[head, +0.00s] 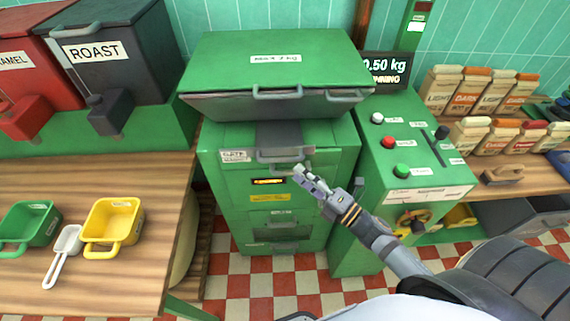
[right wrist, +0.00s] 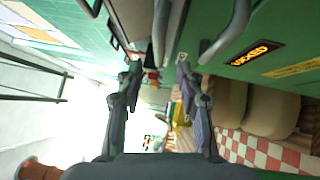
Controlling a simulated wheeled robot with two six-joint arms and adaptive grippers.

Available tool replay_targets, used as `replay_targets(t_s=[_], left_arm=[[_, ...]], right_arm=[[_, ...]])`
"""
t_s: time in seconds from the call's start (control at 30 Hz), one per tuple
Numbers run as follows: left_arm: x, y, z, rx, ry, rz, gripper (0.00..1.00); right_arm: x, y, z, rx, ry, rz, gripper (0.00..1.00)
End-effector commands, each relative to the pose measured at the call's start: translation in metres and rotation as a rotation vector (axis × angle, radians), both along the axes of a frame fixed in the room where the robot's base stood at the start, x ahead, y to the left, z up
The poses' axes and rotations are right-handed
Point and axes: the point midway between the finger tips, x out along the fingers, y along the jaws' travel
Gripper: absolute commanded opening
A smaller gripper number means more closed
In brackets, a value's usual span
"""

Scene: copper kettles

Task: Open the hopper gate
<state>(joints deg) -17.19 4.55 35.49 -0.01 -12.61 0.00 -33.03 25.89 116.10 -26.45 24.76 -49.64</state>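The green hopper machine (head: 225,145) stands in the middle of the head view. Its gate handle (head: 285,157), a grey bar beside a "GATE" label (head: 235,156), sits under the lidded bin. Below it a lit display (head: 268,181) reads "LOCKED" in the right wrist view (right wrist: 258,52). My right gripper (head: 305,176) is just right of and below the handle. In the right wrist view its fingertips (right wrist: 158,61) are apart with nothing held, and a grey handle bar (right wrist: 228,35) lies beyond them to the right. My left gripper is not in view.
A control panel (head: 400,150) with white, red and green buttons is to the right, under a "0.50 kg" screen (head: 385,70). A wooden counter (head: 90,185) on the left holds scoops. Bags (head: 455,90) stand on the right shelf. The checkered floor (head: 225,290) is partly clear.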

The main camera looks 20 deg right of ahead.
Motion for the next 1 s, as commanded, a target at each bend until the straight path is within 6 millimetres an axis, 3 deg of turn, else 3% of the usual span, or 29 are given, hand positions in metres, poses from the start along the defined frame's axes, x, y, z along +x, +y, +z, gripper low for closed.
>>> replay_targets(t_s=[0.4, 0.77, 1.0], left_arm=[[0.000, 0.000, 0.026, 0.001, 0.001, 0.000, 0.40], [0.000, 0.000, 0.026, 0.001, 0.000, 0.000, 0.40], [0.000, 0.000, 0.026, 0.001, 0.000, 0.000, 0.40]], right_arm=[[0.051, 0.028, 0.013, 0.005, 0.000, -0.004, 0.37], [0.057, 0.032, 0.010, 0.002, 0.002, -0.002, 0.37], [0.057, 0.032, 0.010, 0.002, 0.002, -0.002, 0.06]])
